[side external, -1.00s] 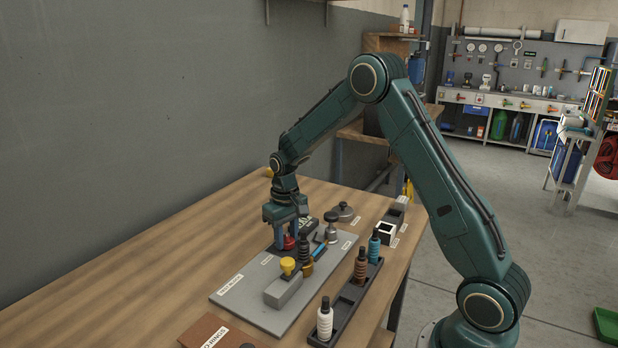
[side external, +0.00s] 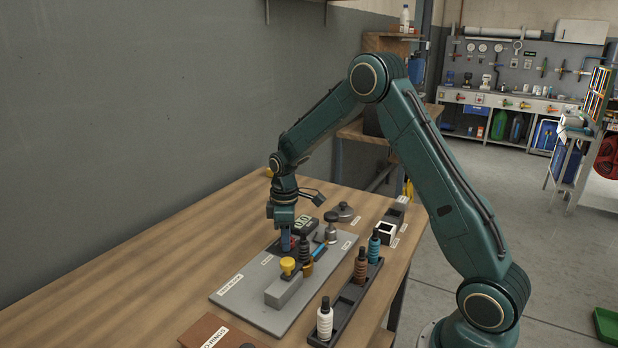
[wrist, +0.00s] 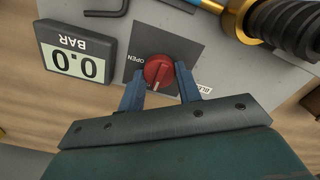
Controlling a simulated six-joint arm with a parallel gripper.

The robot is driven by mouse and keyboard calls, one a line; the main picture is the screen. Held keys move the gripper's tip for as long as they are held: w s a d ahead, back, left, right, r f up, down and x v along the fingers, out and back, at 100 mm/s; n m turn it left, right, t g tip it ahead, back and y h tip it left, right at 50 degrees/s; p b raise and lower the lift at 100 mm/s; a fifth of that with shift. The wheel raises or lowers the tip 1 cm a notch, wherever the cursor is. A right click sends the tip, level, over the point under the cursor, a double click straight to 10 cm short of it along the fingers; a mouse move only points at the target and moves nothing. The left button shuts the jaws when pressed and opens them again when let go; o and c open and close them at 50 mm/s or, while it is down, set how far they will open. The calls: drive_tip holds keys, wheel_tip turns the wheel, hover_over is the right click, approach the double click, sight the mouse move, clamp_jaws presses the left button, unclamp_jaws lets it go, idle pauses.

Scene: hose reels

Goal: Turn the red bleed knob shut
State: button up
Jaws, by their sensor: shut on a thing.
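The red bleed knob (wrist: 158,72) is round with a raised grip and sits on a dark square plate in the wrist view. The word OPEN is printed to its left. My gripper (wrist: 160,76) is shut on the knob, one blue finger on each side. In the side external view my gripper (side external: 286,240) points straight down over the test block plate (side external: 240,292), and its fingers hide most of the knob there. A gauge (wrist: 75,62) beside the knob reads 0.0 BAR, upside down in the wrist view.
A yellow knob (side external: 288,265) and a dark ribbed fitting (side external: 304,246) stand close to my gripper. A black rack (side external: 345,305) with several bottles lies to the right. The wooden bench (side external: 185,250) is clear at left.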

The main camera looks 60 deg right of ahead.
drive_tip(key=shift+w+n, duration=0.1)
drive_tip(key=shift+n, duration=0.2)
drive_tip(key=o, duration=1)
drive_tip(key=shift+r, duration=0.1)
wheel_tip(320, 180, up, 14)
idle(0.4)
